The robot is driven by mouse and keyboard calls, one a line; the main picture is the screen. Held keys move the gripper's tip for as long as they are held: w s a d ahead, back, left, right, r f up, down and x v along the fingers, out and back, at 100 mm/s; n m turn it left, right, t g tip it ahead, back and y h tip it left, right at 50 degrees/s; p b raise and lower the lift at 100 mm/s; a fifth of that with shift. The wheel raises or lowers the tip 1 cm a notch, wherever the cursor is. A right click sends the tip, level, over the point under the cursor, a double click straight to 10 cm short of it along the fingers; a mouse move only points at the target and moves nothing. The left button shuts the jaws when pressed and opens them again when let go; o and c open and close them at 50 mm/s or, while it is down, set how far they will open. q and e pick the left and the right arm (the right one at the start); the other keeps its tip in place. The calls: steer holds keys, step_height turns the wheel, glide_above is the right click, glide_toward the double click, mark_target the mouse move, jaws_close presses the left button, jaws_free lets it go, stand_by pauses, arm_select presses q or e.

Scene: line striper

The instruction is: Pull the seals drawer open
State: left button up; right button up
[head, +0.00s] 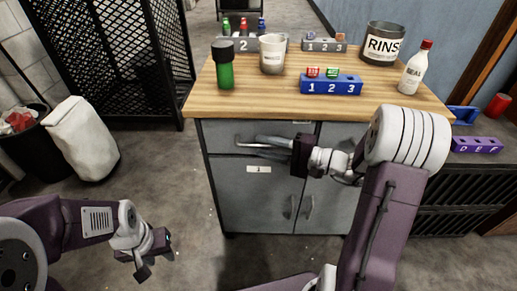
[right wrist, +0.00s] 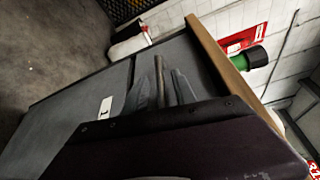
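The grey cabinet has a drawer front (head: 222,133) at its upper left, and it looks flush with the cabinet. A pale bar handle (head: 241,144) shows there, partly hidden by my right gripper (head: 262,146). This gripper points left across the drawer front with its fingers at the handle, a small gap between them. In the right wrist view, the fingers (right wrist: 171,78) lie close to the grey front; whether they press on the handle is unclear. No wording naming the drawer is readable. My left gripper (head: 155,257) is open and empty, low above the floor at the left.
The wooden top (head: 205,98) carries a green bottle (head: 226,70), a white cup (head: 272,57), a blue numbered block (head: 331,86), a rinse tin (head: 384,45) and a white bottle (head: 414,70). Floor before the cabinet is clear.

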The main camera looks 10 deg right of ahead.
steer(key=shift+x, duration=1.15)
jaws_close()
stand_by(0.5)
